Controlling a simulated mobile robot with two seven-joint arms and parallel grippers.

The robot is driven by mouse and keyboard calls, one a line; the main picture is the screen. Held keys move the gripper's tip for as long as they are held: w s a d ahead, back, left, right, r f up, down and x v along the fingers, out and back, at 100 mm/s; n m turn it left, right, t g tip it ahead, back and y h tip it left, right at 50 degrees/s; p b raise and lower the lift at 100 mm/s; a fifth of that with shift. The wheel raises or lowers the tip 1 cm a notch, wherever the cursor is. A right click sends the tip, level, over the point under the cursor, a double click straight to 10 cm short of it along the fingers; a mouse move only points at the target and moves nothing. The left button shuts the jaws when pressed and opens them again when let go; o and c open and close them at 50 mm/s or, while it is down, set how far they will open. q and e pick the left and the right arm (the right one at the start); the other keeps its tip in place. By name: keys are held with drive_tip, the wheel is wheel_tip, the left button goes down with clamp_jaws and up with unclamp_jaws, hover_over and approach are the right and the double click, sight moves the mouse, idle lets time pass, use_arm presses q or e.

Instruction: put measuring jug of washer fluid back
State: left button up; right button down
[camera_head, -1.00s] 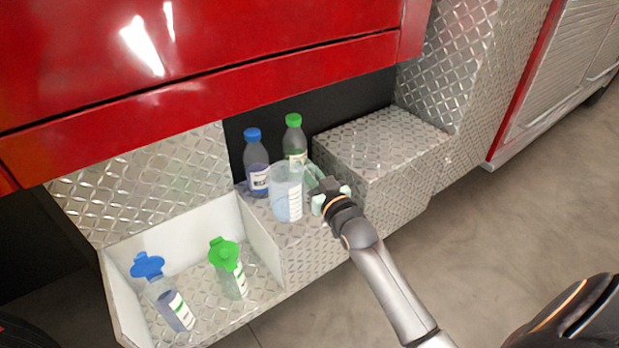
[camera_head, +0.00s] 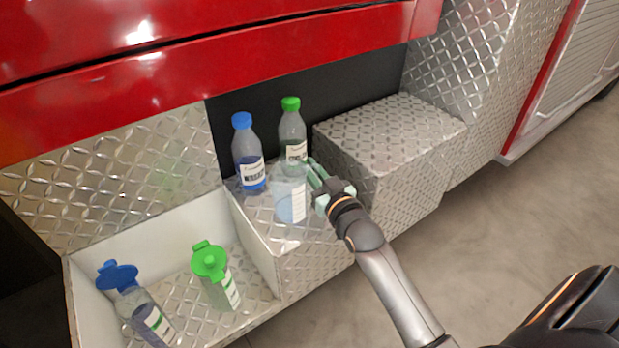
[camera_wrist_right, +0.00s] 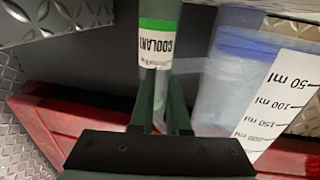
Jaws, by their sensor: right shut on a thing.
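The clear measuring jug (camera_head: 291,200), with a white scale label and pale bluish fluid, is at the metal ledge, in front of the green-capped bottle (camera_head: 292,130). My right gripper (camera_head: 318,177) is at the jug's right side, shut on its handle. In the right wrist view the jug (camera_wrist_right: 222,85) with its ml scale is at the right, beside the gripper fingers (camera_wrist_right: 160,115). The green-banded coolant bottle (camera_wrist_right: 158,45) shows beyond the fingers. I cannot tell whether the jug's base touches the ledge. My left gripper is out of view.
A blue-capped bottle (camera_head: 247,155) stands left of the jug. A raised metal box (camera_head: 395,140) stands to the right. Red bodywork (camera_head: 180,65) overhangs behind.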

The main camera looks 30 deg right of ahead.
drive_tip(key=shift+s+f+b, duration=0.1)
drive_tip(key=shift+f+b, duration=0.65)
drive_tip(key=shift+f, duration=0.35)
drive_tip(key=c, duration=0.9)
unclamp_jaws()
drive_tip(key=shift+s+r, duration=0.1)
drive_tip(key=shift+s, duration=0.05)
drive_tip(key=s+p, duration=0.1)
drive_tip(key=s, duration=1)
drive_tip(key=shift+s+a, duration=0.3)
drive_tip(key=shift+a, duration=0.15)
